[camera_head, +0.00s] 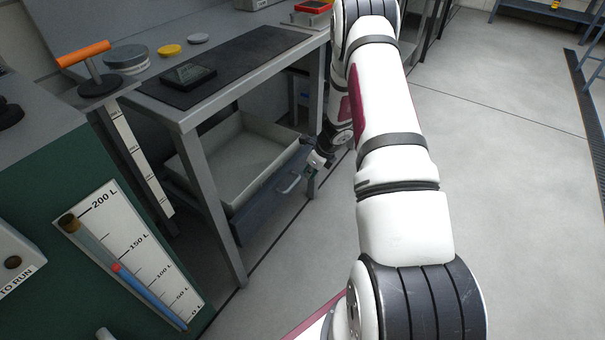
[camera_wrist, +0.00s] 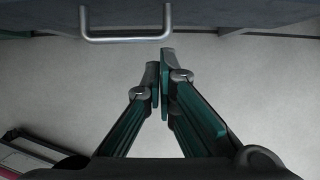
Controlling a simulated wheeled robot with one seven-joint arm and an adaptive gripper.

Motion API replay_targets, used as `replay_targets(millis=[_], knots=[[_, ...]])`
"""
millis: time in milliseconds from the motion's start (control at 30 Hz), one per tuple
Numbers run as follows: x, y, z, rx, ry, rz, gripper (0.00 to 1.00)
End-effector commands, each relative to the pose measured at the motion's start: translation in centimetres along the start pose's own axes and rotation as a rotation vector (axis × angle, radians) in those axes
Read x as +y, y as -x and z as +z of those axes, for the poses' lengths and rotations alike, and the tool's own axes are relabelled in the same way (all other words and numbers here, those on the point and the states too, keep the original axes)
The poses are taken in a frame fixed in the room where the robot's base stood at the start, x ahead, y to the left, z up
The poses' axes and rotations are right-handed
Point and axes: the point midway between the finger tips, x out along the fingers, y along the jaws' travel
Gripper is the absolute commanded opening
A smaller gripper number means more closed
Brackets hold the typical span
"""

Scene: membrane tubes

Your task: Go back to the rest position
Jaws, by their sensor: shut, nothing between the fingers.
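My gripper (camera_wrist: 160,75) is in the wrist view with its two fingertips together and nothing between them. It points toward the drawer handle (camera_wrist: 125,38), a metal bar on the drawer front, and is apart from it. In the head view my gripper (camera_head: 312,170) is small and partly hidden, just right of the drawer handle (camera_head: 291,184).
The drawer (camera_head: 240,148) under the workbench (camera_head: 172,112) stands open and looks empty. A dark mat (camera_head: 235,62) with a small device lies on the bench top. A green gauge panel (camera_head: 60,185) stands at left. The floor (camera_head: 500,150) at right is clear.

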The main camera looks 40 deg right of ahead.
Motion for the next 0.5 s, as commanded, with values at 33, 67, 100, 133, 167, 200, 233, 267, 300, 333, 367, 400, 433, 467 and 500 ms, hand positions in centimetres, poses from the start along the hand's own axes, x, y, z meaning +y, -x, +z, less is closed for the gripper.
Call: replay_targets(millis=[33, 67, 100, 133, 167, 200, 233, 267, 300, 333, 367, 400, 433, 467, 500], knots=[[-0.1, 2.0, 0.7, -0.007, 0.004, -0.004, 0.00], [-0.1, 2.7, 0.7, -0.007, 0.005, -0.004, 0.00], [-0.1, 3.5, 0.6, -0.006, 0.005, -0.004, 0.00], [0.0, 4.2, 0.6, -0.006, 0.005, -0.003, 0.00], [-0.1, 4.8, 0.6, -0.006, 0.005, -0.004, 0.00], [-0.1, 5.5, 0.6, -0.006, 0.004, -0.004, 0.00], [0.0, 6.0, 0.5, -0.005, 0.004, -0.004, 0.00], [0.0, 6.5, 0.5, -0.005, 0.003, -0.004, 0.00], [0.0, 7.1, 0.5, -0.005, 0.003, -0.003, 0.00], [0.0, 7.5, 0.5, -0.005, 0.003, -0.003, 0.00], [0.0, 7.8, 0.5, -0.005, 0.003, -0.003, 0.00], [0.0, 8.2, 0.4, -0.005, 0.003, -0.003, 0.00], [0.0, 8.4, 0.4, -0.004, 0.004, -0.003, 0.00], [0.0, 8.6, 0.4, -0.004, 0.004, -0.002, 0.00], [0.0, 8.8, 0.4, -0.004, 0.004, -0.002, 0.00]])
